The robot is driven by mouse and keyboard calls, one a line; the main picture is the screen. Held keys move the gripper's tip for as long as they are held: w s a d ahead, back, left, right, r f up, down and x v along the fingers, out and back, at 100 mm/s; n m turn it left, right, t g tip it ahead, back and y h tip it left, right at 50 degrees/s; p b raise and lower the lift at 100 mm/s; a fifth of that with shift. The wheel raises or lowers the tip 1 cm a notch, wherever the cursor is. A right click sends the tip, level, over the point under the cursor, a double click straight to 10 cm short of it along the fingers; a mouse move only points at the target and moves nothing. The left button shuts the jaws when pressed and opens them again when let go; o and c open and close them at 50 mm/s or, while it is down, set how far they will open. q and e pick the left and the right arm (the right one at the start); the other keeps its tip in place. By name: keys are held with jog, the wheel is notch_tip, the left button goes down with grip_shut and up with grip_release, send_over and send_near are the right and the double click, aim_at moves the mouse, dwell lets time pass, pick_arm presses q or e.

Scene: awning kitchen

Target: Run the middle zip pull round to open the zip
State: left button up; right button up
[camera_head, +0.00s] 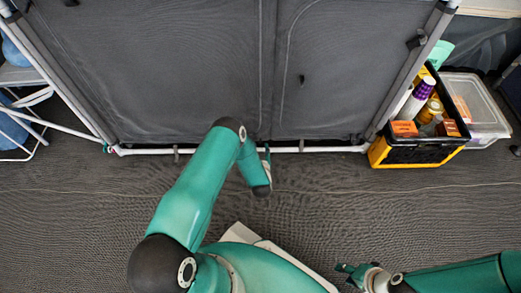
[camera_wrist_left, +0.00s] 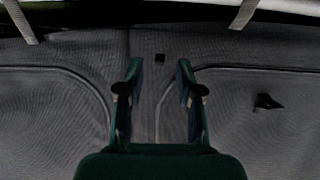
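A dark grey fabric front (camera_head: 170,70) with thin curved zip lines fills the upper head view. A small black zip pull (camera_head: 302,79) hangs on its right panel. My left gripper (camera_head: 266,152) is at the lower edge of the fabric, right of centre. In the wrist view its fingers (camera_wrist_left: 160,72) are apart with nothing visibly held; contact with the tab cannot be told. My right gripper (camera_head: 352,272) is low, away from the fabric.
A white tube frame (camera_head: 315,149) runs along the fabric's lower edge. A black and yellow crate (camera_head: 415,152) with bottles and boxes stands at the right, beside a clear lidded box (camera_head: 478,105). A white rack (camera_head: 30,105) stands at the left. Floor around the right gripper looks clear.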

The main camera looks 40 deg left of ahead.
pick_arm(q)
jog(key=shift+w+a+f, duration=0.2)
jog(key=shift+w+a, duration=0.2)
jog(key=shift+w, duration=0.15)
grip_shut()
